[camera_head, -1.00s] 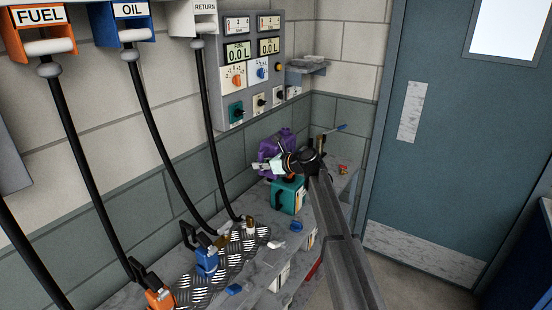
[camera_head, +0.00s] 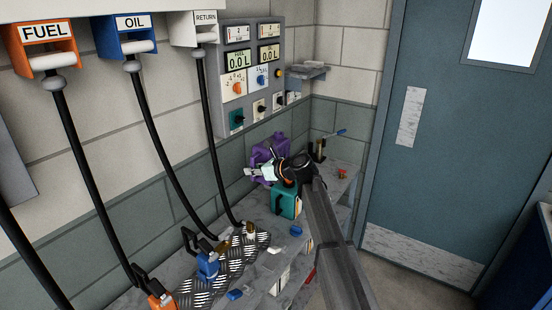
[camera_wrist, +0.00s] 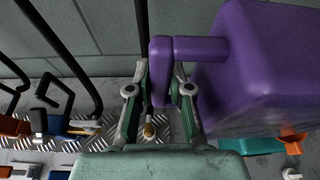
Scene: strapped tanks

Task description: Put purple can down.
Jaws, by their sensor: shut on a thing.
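The purple can (camera_head: 272,147) is near the wall at the far end of the grey bench (camera_head: 245,288). It fills the right of the wrist view (camera_wrist: 262,75), with its handle (camera_wrist: 161,70) toward the middle. My gripper (camera_head: 262,173) is shut on that handle; in the wrist view its two fingers (camera_wrist: 160,95) stand on either side of it. The can's base is hidden in the head view, so I cannot tell whether it touches the bench.
A teal can (camera_head: 287,201) stands just in front of the purple can. Nozzles, blue (camera_head: 207,264) and orange (camera_head: 160,300), rest on a metal tread plate (camera_head: 230,272). Black hoses hang along the wall. A small red-topped item (camera_head: 342,174) is at the bench's far right.

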